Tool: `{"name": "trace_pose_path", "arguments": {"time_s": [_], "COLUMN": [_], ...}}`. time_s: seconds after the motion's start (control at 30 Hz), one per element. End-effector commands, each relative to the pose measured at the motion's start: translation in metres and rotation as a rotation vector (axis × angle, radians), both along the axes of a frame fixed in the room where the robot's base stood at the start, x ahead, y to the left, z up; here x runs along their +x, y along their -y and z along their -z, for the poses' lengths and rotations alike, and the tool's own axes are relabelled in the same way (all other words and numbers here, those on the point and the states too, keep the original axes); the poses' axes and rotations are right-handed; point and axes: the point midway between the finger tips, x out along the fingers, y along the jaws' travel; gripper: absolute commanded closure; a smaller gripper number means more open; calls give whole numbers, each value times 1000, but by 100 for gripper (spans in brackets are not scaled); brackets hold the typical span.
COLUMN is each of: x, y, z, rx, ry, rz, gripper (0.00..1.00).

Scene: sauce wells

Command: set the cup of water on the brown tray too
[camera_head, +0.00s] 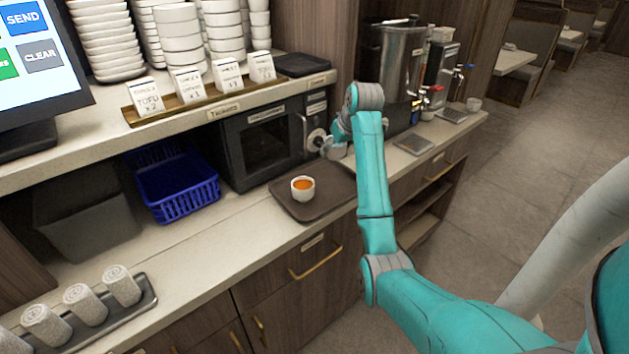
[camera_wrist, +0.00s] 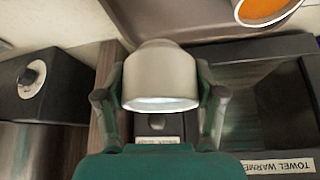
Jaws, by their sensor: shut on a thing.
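My gripper (camera_wrist: 160,95) is shut on a pale grey cup (camera_wrist: 160,75), one finger on each side of it. A light, clear-looking liquid shows inside the cup's rim. In the head view my gripper (camera_head: 331,146) is above the counter, near the right end of the towel warmer and behind the brown tray (camera_head: 333,190); the held cup is hard to make out there. The tray lies flat on the counter and its edge also shows in the wrist view (camera_wrist: 185,30). A white cup of orange liquid (camera_head: 302,188) stands on it, with bare tray to its right.
The black towel warmer (camera_head: 262,140) stands behind the tray, under a shelf with stacked bowls and order cards. A blue basket (camera_head: 177,187) is to the left. A metal urn (camera_head: 398,65) and dispensers stand at the back right. Rolled towels (camera_head: 85,303) lie at front left.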

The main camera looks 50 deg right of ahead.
Motion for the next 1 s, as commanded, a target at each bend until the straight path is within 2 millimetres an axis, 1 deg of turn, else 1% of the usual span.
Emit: {"name": "trace_pose_path", "arguments": {"time_s": [0.2,0.33,0.57,0.7,0.8,1.0], "x": [-1,0,0,0,0,0], "y": [-1,-1,0,-1,0,0], "z": [36,54,69,88,98,98], "rx": [3,1,1,3,1,0], "ry": [-3,-2,-2,-2,-1,0], "rz": [0,0,0,0,1,0], "gripper": [74,74,74,74,74,74]}}
